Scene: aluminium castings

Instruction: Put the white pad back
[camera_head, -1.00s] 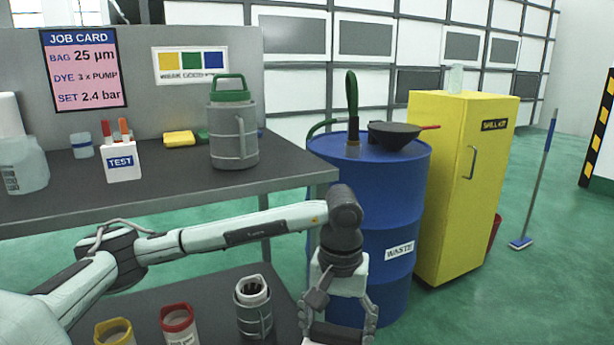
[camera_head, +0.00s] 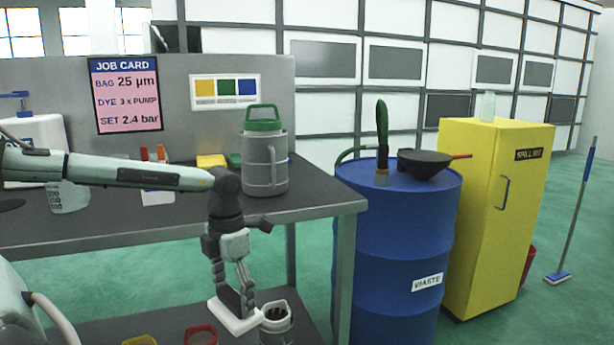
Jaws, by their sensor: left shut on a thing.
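My left gripper (camera_head: 237,303) points down in front of the bench edge and is shut on the white pad (camera_head: 235,321). The pad is a flat, pale piece at the fingertips, slightly tilted in the picture. It shows over the lower shelf (camera_head: 310,325), just left of a grey canister (camera_head: 276,322); I cannot tell whether it touches the shelf or the canister. My right gripper is not in view.
A red-rimmed container (camera_head: 201,334) and a yellow-rimmed one (camera_head: 140,341) show at the bottom edge. On the bench top (camera_head: 315,195) stands a green-lidded jug (camera_head: 264,160). A blue waste drum (camera_head: 400,235) and a yellow cabinet (camera_head: 490,225) stand right.

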